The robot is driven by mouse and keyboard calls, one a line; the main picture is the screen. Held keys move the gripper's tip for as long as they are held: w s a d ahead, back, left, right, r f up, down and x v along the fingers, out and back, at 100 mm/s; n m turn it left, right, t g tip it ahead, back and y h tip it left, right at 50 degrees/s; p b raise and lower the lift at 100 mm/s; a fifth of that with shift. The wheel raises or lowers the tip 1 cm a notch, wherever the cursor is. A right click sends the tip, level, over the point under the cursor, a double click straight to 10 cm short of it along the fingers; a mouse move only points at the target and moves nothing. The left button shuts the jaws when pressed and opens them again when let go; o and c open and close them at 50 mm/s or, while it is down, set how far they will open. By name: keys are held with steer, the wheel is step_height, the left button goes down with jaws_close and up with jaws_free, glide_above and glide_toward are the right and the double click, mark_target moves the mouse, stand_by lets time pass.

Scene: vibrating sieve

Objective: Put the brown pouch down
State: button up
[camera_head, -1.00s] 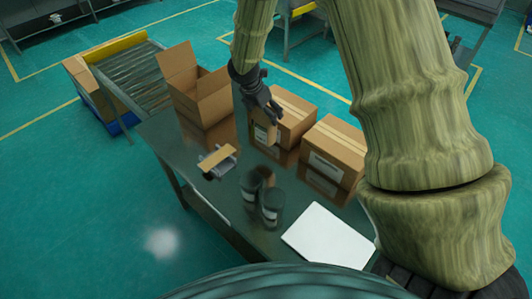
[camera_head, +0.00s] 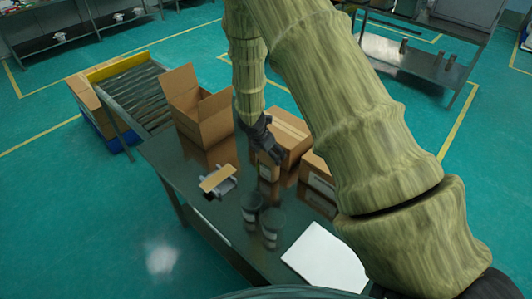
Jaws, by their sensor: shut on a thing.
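The brown pouch (camera_head: 268,172) hangs below my gripper (camera_head: 274,156), which is shut on it. It is small in the head view, and its upper part is hidden by the dark fingers. The pouch is over the dark shiny table (camera_head: 225,226), in front of a closed carton. I cannot tell whether its lower edge touches the table top.
An open carton (camera_head: 205,127) stands at the table's back left, with closed cartons (camera_head: 290,138) to its right. A brown flat piece on a small stand (camera_head: 217,180), two dark cups (camera_head: 270,226) and a white sheet (camera_head: 324,258) are nearer. A roller conveyor (camera_head: 145,93) lies behind left.

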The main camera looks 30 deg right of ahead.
steer(key=shift+f, duration=0.2)
steer(key=o, duration=1.2)
